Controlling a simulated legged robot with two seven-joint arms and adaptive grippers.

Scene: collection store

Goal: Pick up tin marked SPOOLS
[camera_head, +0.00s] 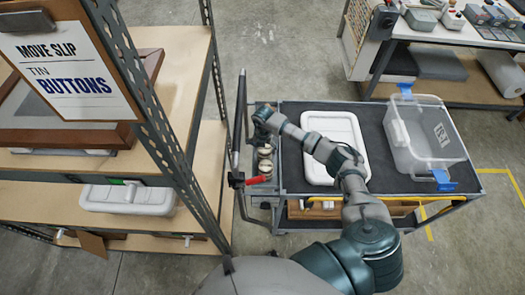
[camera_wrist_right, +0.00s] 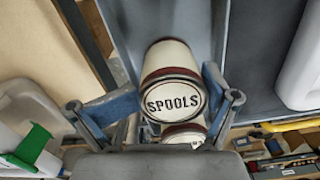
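The tin marked SPOOLS (camera_wrist_right: 174,98) is cream with dark red bands, and its lettered lid faces the right wrist camera. My right gripper (camera_wrist_right: 172,80) has one finger on each side of it, very close to its wall; I cannot tell whether they press on it. A second cream tin (camera_wrist_right: 184,132) shows just below, mostly hidden by the gripper body, its label cut off. In the head view my right arm reaches to the cart's left end, with the gripper (camera_head: 262,122) above small tins (camera_head: 265,152) there. My left gripper is not in view.
The cart (camera_head: 385,120) carries a white lidded box (camera_head: 334,140) and a clear bin (camera_head: 425,135) with blue latches. A shelf rack (camera_head: 165,120) stands close on the left with a move slip reading TIN BUTTONS (camera_head: 70,75). A red-handled item (camera_head: 258,180) sits by the tins.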

